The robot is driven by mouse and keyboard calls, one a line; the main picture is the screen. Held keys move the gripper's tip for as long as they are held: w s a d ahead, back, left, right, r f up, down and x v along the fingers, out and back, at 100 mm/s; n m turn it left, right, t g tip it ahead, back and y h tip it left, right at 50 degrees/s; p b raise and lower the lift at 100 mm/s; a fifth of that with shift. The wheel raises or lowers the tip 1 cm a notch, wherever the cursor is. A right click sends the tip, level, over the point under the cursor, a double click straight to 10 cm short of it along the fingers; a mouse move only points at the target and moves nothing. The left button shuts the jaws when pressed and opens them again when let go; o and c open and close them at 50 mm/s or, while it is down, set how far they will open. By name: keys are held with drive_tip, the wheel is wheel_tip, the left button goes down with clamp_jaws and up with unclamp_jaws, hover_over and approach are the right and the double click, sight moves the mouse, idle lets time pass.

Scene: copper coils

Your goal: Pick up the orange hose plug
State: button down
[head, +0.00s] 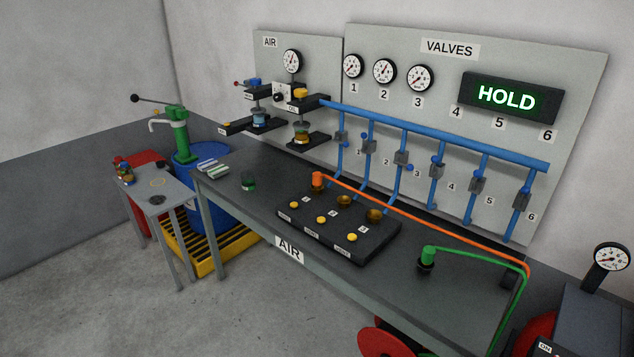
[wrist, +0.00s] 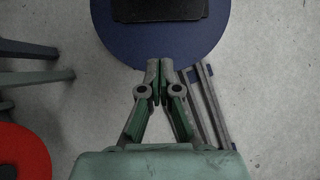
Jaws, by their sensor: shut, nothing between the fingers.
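The orange hose plug (head: 317,179) stands upright at the back left corner of the black block (head: 345,245) on the bench, in line with two brass sockets (head: 345,201). Whether it sits in a socket is hidden. Its orange hose (head: 430,220) runs right along the bench to the far right end. A green plug (head: 428,256) with a green hose stands apart, to the right of the block. My gripper (wrist: 158,64) shows only in the wrist view. Its fingers are together and empty, above the floor, with no plug in that view.
Blue pipes with valves (head: 440,140) rise behind the bench (head: 215,185). A small green cup (head: 249,182) stands left of the block. Below my gripper in the wrist view are a blue round thing (wrist: 120,45), a red round thing (wrist: 22,155) and grey bars.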

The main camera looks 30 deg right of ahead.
idle(0.3)
drive_tip(key=c, duration=0.5)
unclamp_jaws()
drive_tip(key=shift+c, duration=0.2)
drive_tip(key=shift+w, duration=0.1)
